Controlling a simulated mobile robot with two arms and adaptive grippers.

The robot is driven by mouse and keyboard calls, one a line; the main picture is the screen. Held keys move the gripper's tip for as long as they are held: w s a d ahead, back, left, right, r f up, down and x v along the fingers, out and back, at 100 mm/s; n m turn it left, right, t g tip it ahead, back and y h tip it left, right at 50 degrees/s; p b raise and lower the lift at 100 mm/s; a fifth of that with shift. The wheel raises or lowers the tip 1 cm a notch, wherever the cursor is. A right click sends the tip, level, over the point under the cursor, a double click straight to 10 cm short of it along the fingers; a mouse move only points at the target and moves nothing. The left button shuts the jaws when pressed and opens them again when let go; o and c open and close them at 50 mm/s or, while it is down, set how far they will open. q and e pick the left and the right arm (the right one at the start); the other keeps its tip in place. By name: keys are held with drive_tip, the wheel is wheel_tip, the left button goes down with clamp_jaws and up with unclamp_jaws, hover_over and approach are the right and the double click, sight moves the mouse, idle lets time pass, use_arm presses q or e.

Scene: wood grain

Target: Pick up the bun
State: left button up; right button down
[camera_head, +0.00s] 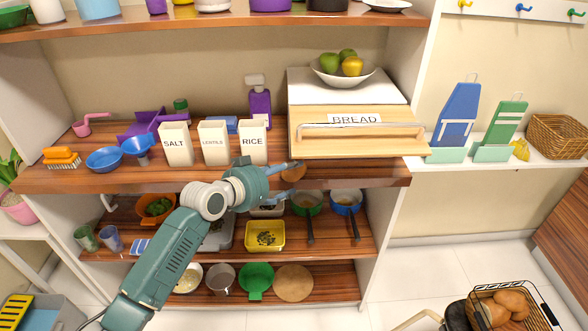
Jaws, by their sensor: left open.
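A small round brown thing (293,173), perhaps a bun, sits at the front edge of the wooden shelf, just below the bread box. My left gripper (274,171) is open right beside it at its left, with one finger reaching over its top. I cannot tell whether they touch. My right gripper is not in view.
White canisters (213,143) labelled SALT, LENTILS and RICE stand just behind my left gripper. A fruit bowl (343,76) sits on top of the bread box. Pans (346,202) and a yellow container (264,236) stand on the shelf below. The floor at right centre is clear.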

use_arm(q)
drive_tip(key=c, duration=1)
drive_tip(key=shift+f, duration=0.1)
drive_tip(key=shift+c, duration=0.6)
drive_tip(key=shift+s, duration=0.1)
